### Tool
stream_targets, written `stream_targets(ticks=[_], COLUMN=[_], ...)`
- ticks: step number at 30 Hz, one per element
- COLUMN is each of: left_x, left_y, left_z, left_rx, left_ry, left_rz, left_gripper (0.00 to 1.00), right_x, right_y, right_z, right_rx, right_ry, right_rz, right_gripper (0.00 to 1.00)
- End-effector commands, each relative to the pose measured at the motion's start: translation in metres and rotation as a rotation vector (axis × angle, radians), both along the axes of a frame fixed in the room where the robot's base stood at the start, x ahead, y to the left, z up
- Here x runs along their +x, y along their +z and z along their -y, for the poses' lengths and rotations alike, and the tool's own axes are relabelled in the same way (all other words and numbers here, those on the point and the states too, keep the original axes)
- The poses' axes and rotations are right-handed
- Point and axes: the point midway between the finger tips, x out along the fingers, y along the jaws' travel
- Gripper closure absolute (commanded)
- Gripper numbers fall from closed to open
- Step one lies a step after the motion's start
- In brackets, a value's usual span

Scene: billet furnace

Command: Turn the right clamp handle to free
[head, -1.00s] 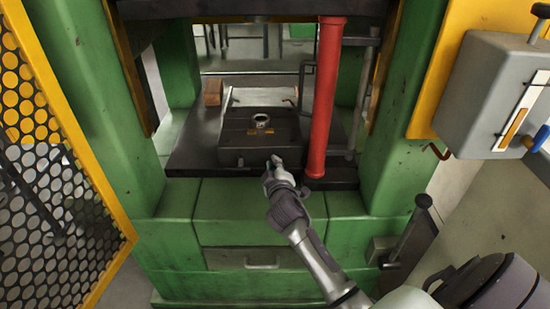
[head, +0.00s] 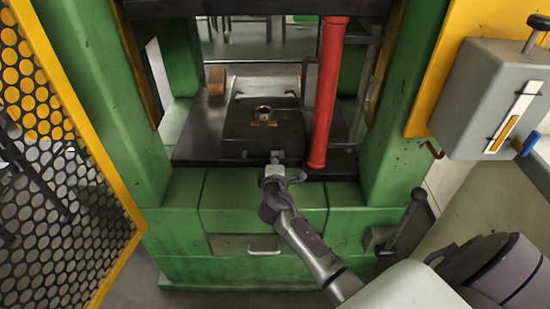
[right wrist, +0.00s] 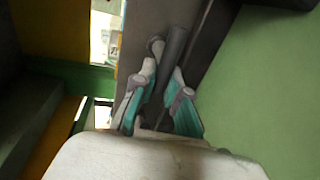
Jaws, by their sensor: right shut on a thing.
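My right gripper (head: 277,158) is at the front edge of the dark die block (head: 236,143) on the press bed. In the right wrist view its two teal-lined fingers (right wrist: 160,108) are shut on a dark, rod-like clamp handle (right wrist: 174,45). The handle runs up between the fingers, close to a dark vertical face. In the head view the gripper largely hides the handle. A paler round-ended bar (right wrist: 156,47) stands beside it. My left gripper is not in view.
A red column (head: 326,95) stands close to the right of the gripper. The green press frame (head: 95,100) flanks the bed, with a yellow mesh guard (head: 60,190) at left. A grey control box (head: 485,95) hangs at right. A lever (head: 408,220) sticks up below it.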

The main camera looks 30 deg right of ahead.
Motion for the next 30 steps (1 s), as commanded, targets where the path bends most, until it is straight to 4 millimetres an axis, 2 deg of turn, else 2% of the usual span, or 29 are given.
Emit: stream_targets(ticks=[14,15,19,20,30], left_x=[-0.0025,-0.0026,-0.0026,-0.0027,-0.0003], left_y=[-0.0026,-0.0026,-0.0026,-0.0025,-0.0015], left_z=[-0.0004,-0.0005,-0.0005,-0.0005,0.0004], left_rx=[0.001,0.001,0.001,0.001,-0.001], left_ry=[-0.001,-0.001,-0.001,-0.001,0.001], left_rz=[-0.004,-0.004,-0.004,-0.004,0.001], left_gripper=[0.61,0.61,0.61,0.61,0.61], right_x=[-0.0004,-0.0004,-0.0003,-0.0003,-0.0026], right_y=[-0.0021,-0.0021,-0.0018,-0.0017,-0.0007], right_z=[-0.0009,-0.0009,-0.0008,-0.0007,-0.0019], right_rx=[-0.014,-0.014,-0.013,-0.013,-0.012], right_ry=[0.002,0.002,0.001,0.001,0.001], right_rz=[-0.012,-0.012,-0.011,-0.011,-0.009], right_gripper=[1.00,0.85,0.64,0.61,0.61])
